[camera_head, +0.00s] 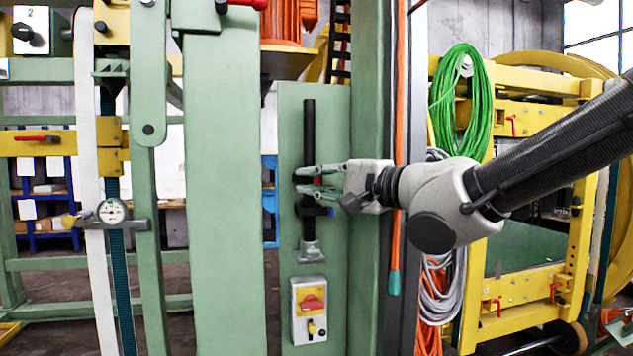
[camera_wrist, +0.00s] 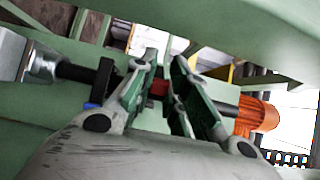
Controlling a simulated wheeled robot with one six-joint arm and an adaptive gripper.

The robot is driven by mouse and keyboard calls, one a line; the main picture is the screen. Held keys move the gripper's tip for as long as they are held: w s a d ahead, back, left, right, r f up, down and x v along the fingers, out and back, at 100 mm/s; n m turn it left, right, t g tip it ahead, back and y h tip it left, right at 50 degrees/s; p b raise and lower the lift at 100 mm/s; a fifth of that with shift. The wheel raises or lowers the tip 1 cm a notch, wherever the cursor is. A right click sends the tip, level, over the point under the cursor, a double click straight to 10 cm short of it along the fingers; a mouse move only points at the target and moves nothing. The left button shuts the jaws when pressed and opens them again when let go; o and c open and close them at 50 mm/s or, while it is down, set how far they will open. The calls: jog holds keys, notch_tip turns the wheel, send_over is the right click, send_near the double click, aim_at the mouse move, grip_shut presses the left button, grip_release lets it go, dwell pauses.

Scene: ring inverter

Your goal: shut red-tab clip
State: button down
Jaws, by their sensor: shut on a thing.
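My gripper (camera_head: 303,180) reaches in from the right, its two fingers around the red-tab clip (camera_head: 317,181) on a vertical black rod (camera_head: 309,125). The gripper is shut on this clip. Between the fingers in the wrist view, a bit of the red tab (camera_wrist: 158,88) shows; the fingers hide most of the clip, so I cannot tell how far it is closed. Just below it on the rod sits a second black clip with a blue tab (camera_head: 318,211), which also shows left of the fingers in the wrist view (camera_wrist: 92,105).
The rod runs along a green panel (camera_head: 290,250) and ends in a grey block (camera_head: 309,250). Below is a switch box (camera_head: 309,325) with a red knob. A green post (camera_head: 365,60) and an orange cable (camera_head: 396,240) stand close beside my wrist.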

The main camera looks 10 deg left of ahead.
jog(key=shift+r, duration=0.2)
jog(key=c, duration=1.4)
grip_release()
jog(key=shift+s, duration=0.1)
jog(key=shift+f, duration=0.15)
jog(key=v, duration=0.7)
jog(key=shift+s+d, duration=0.1)
jog(key=shift+d, duration=0.1)
